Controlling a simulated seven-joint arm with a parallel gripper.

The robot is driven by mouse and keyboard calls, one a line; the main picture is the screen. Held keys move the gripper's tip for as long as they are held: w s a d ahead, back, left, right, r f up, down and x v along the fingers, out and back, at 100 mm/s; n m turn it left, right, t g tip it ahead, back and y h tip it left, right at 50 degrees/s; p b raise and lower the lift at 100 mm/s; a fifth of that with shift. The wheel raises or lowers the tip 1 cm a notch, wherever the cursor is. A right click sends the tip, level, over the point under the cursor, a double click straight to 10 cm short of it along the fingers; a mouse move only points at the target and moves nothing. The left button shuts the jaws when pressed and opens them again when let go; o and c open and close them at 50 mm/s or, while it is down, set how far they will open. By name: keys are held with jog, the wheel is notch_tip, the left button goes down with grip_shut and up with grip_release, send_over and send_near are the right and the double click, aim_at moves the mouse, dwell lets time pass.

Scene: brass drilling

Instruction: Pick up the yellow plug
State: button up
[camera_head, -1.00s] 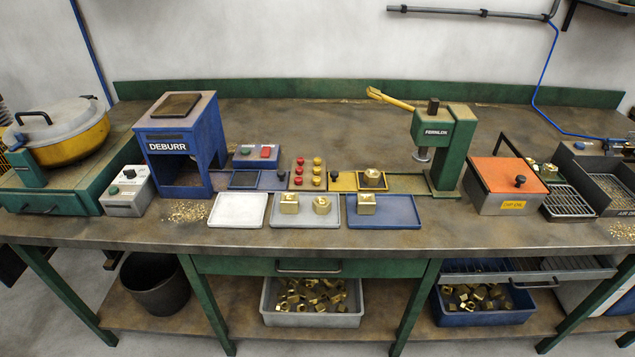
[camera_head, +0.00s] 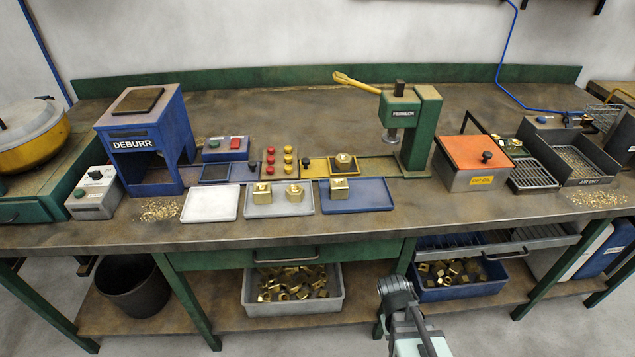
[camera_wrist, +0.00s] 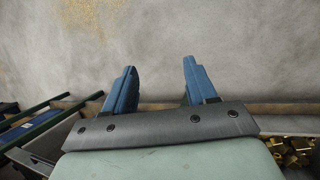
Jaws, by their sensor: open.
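Several small yellow plugs (camera_head: 288,159) stand in a column on the small rack (camera_head: 279,174) in the middle of the bench in the head view. A column of red plugs (camera_head: 270,160) stands just left of them. My gripper (camera_wrist: 158,82) shows in the wrist view with its two blue fingers wide apart and nothing between them. My arm's end shows at the bottom of the head view, in front of the bench and well away from the plugs. No plug shows in the wrist view.
Left of the rack stands the blue DEBURR box (camera_head: 148,145); right of it, the green press (camera_head: 420,130). White (camera_head: 210,204), grey (camera_head: 278,208) and blue (camera_head: 375,195) trays lie in front, the latter two with brass parts. The orange-lidded box (camera_head: 470,160) is further right.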

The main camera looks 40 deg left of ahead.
aim_at(288, 167)
jog(key=s+a+r+n+t+y, duration=0.15)
jog(key=s+a+r, duration=0.25)
jog(key=a+r, duration=0.75)
jog(key=s+a+r+n+t+y, duration=0.1)
jog(key=s+a+r+n+t, duration=0.25)
jog(key=a+r, duration=0.8)
jog(key=w+a+r, duration=0.1)
jog(key=a, duration=0.3)
jog(key=w+a+r+y, duration=0.1)
jog(key=a+r, duration=0.1)
jog(key=a, duration=0.2)
jog(key=w+a+r+m+g+y, duration=0.1)
jog(key=a+r, duration=0.1)
jog(key=a, duration=0.2)
jog(key=shift+w+a+r, duration=0.2)
jog(key=shift+w+a, duration=0.1)
jog(key=shift+w, duration=0.05)
jog(key=w+a+r+m+y, duration=0.1)
jog(key=w+a+r+y, duration=0.3)
jog(key=w+a+r, duration=0.75)
jog(key=shift+g, duration=0.4)
jog(key=x, duration=1.4)
jog(key=shift+w+a, duration=0.15)
jog(key=shift+w, duration=0.1)
jog(key=shift+c, duration=0.4)
jog(key=c, duration=0.8)
